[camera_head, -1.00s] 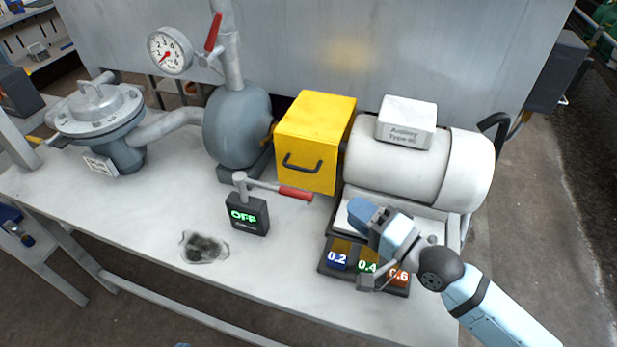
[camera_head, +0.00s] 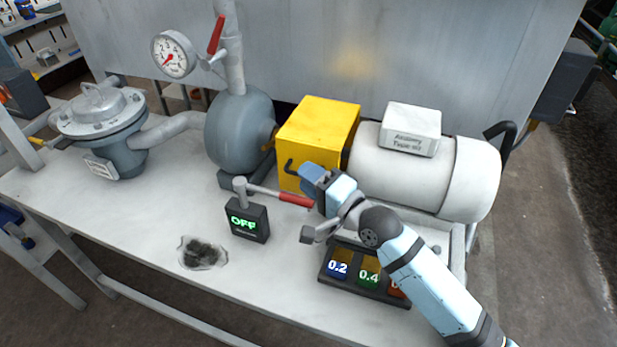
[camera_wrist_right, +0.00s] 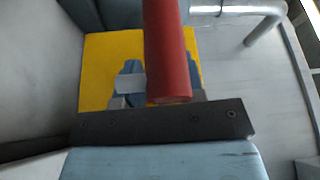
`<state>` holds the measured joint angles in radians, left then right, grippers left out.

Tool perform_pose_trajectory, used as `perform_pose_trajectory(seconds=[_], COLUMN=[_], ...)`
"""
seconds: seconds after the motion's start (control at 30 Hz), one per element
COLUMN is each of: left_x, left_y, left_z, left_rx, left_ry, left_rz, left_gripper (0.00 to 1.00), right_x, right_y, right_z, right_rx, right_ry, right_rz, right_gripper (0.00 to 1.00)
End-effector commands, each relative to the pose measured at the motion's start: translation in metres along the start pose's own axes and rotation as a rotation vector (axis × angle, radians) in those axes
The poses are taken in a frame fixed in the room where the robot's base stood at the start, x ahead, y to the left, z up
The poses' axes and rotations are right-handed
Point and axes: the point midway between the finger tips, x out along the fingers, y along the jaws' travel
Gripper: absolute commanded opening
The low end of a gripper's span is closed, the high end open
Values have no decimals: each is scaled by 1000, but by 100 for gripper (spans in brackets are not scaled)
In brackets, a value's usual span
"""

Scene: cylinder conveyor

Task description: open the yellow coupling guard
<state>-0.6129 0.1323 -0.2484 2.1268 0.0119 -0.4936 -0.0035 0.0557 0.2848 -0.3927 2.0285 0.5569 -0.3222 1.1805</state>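The yellow coupling guard (camera_head: 318,122) is a closed box between the grey pump and the white motor. Its black handle (camera_head: 290,167) is on the front face; the gripper hides the handle's right part. My right gripper (camera_head: 306,172) is in front of that face, close to the handle; I cannot tell if it touches. In the right wrist view, the yellow face (camera_wrist_right: 98,65) is beyond the fingers. A red lever grip (camera_wrist_right: 168,50) crosses in front of the fingers and hides the space between them. My left gripper is not in view.
The lever's red grip (camera_head: 296,200) is right beside my right gripper, above a black box (camera_head: 248,222) reading OFF. A dark tray (camera_head: 362,290) with numbered blocks lies below my arm. The white motor (camera_head: 400,172) stands right.

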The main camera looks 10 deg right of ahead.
Motion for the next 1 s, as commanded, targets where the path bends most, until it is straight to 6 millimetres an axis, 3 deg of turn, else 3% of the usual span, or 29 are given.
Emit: perform_pose_trajectory(seconds=[0.33,0.5,0.77,1.0], left_x=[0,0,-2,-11], left_y=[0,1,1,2], left_z=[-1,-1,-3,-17], left_rx=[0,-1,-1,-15], left_ry=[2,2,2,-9], left_rz=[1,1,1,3], left_gripper=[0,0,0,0], right_x=[5,5,5,7], right_y=[0,0,-2,-19], right_z=[0,0,0,-3], right_rx=[0,0,2,49], right_ry=[0,0,1,2], right_rz=[0,0,1,19], right_gripper=[36,0,0,0])
